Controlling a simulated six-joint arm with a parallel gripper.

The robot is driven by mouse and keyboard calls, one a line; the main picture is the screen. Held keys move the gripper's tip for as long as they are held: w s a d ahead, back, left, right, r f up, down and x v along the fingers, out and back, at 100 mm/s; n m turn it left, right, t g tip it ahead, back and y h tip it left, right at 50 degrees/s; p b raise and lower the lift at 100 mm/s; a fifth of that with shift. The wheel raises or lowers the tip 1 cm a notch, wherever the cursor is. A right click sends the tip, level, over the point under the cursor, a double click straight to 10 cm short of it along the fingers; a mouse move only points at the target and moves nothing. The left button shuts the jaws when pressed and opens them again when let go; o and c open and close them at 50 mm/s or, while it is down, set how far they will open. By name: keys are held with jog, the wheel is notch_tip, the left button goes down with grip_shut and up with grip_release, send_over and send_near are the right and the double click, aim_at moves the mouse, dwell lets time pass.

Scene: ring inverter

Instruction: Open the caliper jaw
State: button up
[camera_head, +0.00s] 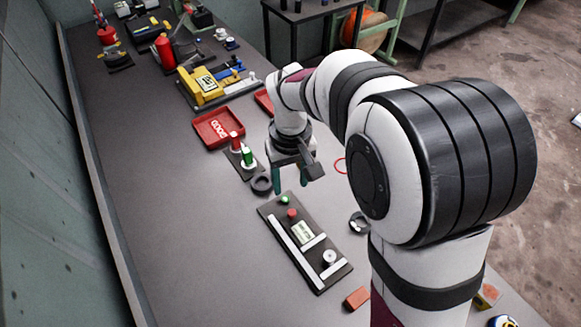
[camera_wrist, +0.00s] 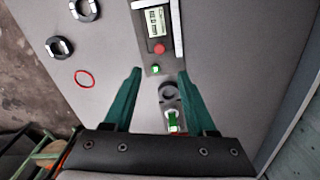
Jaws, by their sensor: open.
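The caliper is a dark flat panel (camera_head: 284,234) on the bench with a long white bar (camera_head: 294,252), two short white cross bars and a pale display (camera_head: 303,234). A red button (camera_head: 292,213) and a green button (camera_head: 285,200) sit at its far end. A white round piece (camera_head: 329,257) lies between the cross bars. My gripper (camera_head: 289,184) has teal fingers, open and empty, above the bench beyond the panel's green-button end.
A dark ring (camera_head: 261,184) stands near the panel; the wrist view shows it between my fingers (camera_wrist: 168,92). Beyond it are green (camera_head: 247,157) and red cylinders on a dark base, and a red tray (camera_head: 213,140). An orange block (camera_head: 357,298) lies near. The bench left is clear.

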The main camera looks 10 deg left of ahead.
notch_tip(320, 180, up, 5)
jog(key=shift+f, duration=0.15)
jog(key=s+d+r+m, duration=0.3)
jog(key=s+d+m, duration=0.1)
jog(key=s+d, duration=0.35)
jog(key=s+d+f+m+y, duration=0.1)
jog(key=s+d+m, duration=0.2)
jog(key=s, duration=0.4)
jog(key=s+d+m, duration=0.3)
jog(key=s+m, duration=0.1)
jog(key=s, duration=0.3)
jog(key=shift+f+m+y, duration=0.3)
jog(key=shift+f+y, duration=0.05)
jog(key=shift+y, duration=0.05)
